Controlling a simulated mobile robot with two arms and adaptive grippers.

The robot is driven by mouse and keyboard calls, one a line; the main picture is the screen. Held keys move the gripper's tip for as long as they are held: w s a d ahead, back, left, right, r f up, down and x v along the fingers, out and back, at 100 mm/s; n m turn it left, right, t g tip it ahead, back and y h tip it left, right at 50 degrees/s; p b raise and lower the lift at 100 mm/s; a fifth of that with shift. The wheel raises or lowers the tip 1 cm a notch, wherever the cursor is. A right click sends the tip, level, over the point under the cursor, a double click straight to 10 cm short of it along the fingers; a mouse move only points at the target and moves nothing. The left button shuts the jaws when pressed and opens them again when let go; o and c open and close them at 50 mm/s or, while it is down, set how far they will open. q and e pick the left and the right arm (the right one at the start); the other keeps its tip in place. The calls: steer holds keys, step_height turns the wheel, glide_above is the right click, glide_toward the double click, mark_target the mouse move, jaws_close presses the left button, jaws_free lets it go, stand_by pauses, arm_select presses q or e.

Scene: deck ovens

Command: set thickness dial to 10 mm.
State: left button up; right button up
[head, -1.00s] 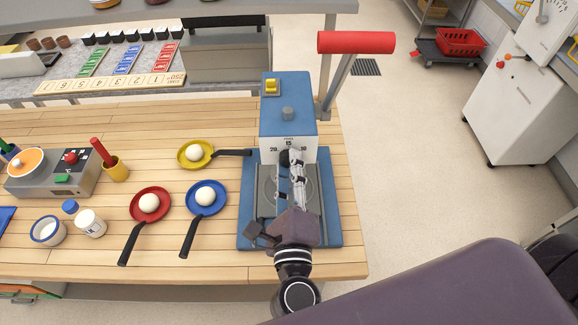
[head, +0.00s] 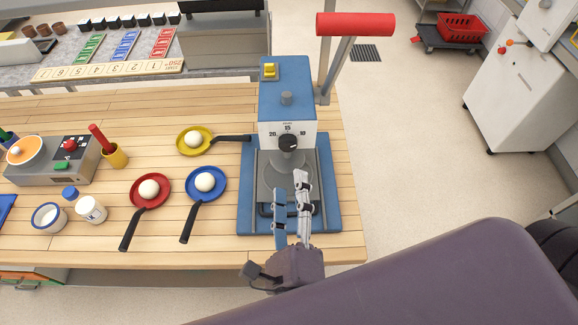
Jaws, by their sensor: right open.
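The thickness dial (head: 287,142) is a black round knob on the white front panel of a blue machine (head: 287,88). The panel carries the marks 20, 15 and 10 from left to right, with 15 at the top. A light mark on the knob seems to lie toward its right side, near the 10, but it is too small to be sure. My right gripper (head: 291,188) is open and empty, over the machine's base, in front of and apart from the dial. My left gripper is not in view.
The machine has a blue base (head: 330,205) and a red-handled lever (head: 355,24) at its right. Yellow (head: 183,137), red (head: 163,185) and blue (head: 217,180) pans with white balls lie to the left. A scale-like device (head: 45,172) stands farther left. Open floor lies to the right.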

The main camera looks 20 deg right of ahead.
steer(key=shift+v, duration=1.45)
